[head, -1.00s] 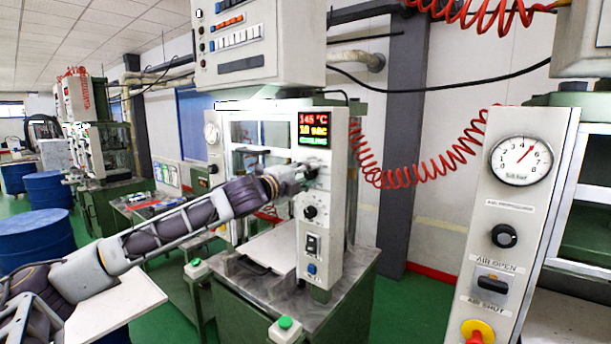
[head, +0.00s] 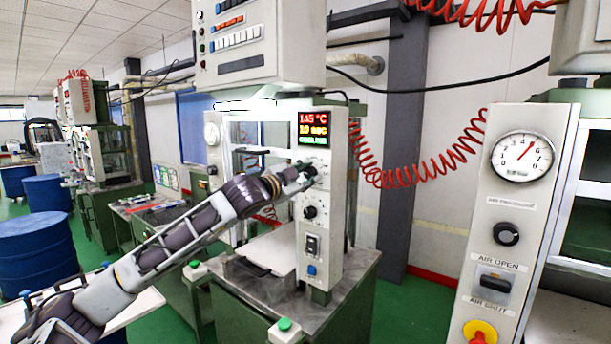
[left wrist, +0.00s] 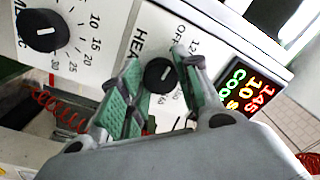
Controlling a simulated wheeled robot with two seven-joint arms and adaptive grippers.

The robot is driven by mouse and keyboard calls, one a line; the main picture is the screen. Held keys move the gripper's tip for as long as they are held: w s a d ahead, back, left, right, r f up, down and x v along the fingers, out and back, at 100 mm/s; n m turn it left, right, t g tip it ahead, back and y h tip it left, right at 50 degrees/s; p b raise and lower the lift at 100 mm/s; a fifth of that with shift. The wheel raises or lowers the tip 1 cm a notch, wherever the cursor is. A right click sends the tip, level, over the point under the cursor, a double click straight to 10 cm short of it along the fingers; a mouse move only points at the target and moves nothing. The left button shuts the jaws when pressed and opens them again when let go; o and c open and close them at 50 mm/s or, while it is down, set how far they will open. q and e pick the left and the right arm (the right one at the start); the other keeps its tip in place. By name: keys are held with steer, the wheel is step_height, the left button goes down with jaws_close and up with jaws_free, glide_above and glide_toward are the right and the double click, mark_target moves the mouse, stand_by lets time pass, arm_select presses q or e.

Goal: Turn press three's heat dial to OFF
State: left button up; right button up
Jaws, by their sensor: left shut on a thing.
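Press three's front panel (head: 323,248) stands in the middle of the head view. Its heat dial (left wrist: 160,75) is a black round knob with a white mark, seen in the left wrist view beside the letters "HEA" and "OFF". My left gripper (left wrist: 158,88) has its green-padded fingers on either side of the dial and is shut on it; in the head view the gripper (head: 312,172) hides the dial. The white mark points toward the lower part of the wrist picture, away from "OFF". The display (head: 313,129) reads 145 °C and 10 sec. My right gripper is out of view.
A second black dial (left wrist: 43,31) with numbers sits beside the heat dial, below it in the head view (head: 310,212). A switch (head: 313,244) and blue button (head: 312,270) are lower. Another panel with a gauge (head: 522,157) stands at right.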

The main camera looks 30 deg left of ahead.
arm_select(q)
steer(key=shift+r+n, duration=0.35)
steer(key=shift+n, duration=0.05)
steer(key=o, duration=1)
steer(key=shift+o, duration=0.2)
steer(key=shift+f, duration=0.2)
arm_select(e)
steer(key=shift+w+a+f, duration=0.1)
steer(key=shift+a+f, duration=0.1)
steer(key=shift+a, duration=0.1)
arm_select(q)
steer(key=shift+s+f, duration=0.1)
steer(key=shift+s, duration=0.7)
steer(key=s, duration=1)
steer(key=shift+s+a, duration=0.2)
steer(key=shift+a, duration=0.1)
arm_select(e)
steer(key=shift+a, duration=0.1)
